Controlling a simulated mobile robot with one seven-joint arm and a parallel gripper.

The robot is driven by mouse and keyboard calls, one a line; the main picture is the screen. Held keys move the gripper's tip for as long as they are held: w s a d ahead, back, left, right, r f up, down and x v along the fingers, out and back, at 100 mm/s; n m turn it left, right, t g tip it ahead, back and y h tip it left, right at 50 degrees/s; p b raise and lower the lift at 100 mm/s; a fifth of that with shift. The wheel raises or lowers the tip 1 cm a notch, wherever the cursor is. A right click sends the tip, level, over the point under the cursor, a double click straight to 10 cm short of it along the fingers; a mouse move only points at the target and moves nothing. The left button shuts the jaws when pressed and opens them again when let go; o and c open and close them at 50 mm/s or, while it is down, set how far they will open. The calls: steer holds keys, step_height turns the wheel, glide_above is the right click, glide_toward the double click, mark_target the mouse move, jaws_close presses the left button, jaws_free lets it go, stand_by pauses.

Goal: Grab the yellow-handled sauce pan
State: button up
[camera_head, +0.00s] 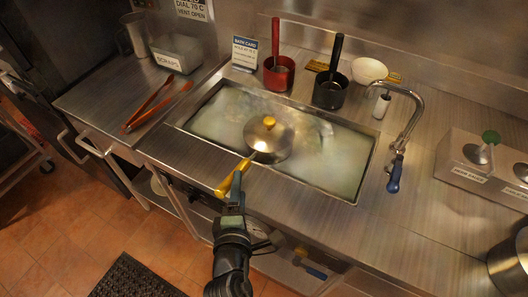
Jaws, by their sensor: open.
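The sauce pan (268,143) is silver with a lid and a yellow knob. It sits in the cloudy water bath (215,118) of the sink-like basin. Its yellow handle (234,178) points toward the front left, over the counter's front edge. My gripper (236,194) is at the handle's outer end, in front of the counter. Its jaws are open. I cannot tell from this view whether the handle lies between the fingers or whether they touch it.
Behind the bath stand a red pot (279,75), a black pot (330,92) and a white bowl (369,70). A faucet (402,130) rises at the right. Red tongs (155,105) lie on the left counter. The counter right of the bath's front is clear.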

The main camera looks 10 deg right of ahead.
steer(key=shift+x, duration=2.35)
steer(key=shift+a+r, duration=0.1)
steer(key=shift+r, duration=0.05)
steer(key=shift+c, duration=0.3)
jaws_close()
steer(key=shift+w+r, duration=0.15)
steer(key=shift+r, duration=0.15)
